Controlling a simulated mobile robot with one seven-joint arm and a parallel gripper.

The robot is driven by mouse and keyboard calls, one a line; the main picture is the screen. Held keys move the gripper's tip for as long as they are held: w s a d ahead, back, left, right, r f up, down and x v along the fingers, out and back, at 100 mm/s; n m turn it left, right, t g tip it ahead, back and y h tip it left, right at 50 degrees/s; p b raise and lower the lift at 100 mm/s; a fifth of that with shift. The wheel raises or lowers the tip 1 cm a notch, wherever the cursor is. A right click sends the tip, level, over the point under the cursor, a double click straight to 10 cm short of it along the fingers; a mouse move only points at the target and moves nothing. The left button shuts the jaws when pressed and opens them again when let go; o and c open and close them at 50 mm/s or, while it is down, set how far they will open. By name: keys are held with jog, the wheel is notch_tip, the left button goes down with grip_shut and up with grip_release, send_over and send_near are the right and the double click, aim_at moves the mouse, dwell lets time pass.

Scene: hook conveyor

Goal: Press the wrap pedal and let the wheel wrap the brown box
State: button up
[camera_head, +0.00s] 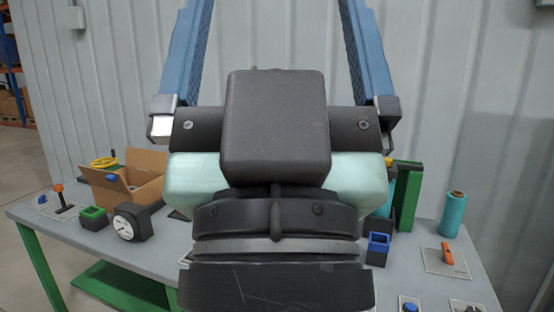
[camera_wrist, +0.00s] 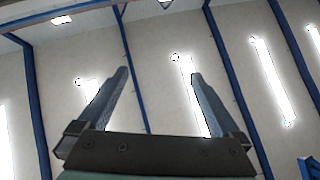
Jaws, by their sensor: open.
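My gripper (camera_head: 276,8) points upward in front of the wall, its two blue fingers wide apart and nothing between them. It also shows open and empty in the wrist view (camera_wrist: 160,74), against the ceiling. It is well above the table and touches nothing. An open brown cardboard box (camera_head: 148,190) stands on the left of the table; I cannot tell whether it is the task's box. I cannot make out the wrap pedal or the wheel. My arm hides the middle of the table.
The grey table (camera_head: 78,232) carries a red-knobbed lever (camera_head: 60,196), a black dial (camera_head: 126,228), a green holder (camera_head: 93,217) and a blue holder (camera_head: 378,248). A green upright (camera_head: 408,196), a teal roll (camera_head: 453,214) and an orange-handled switch (camera_head: 447,254) stand at right.

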jog(key=shift+r, duration=0.6)
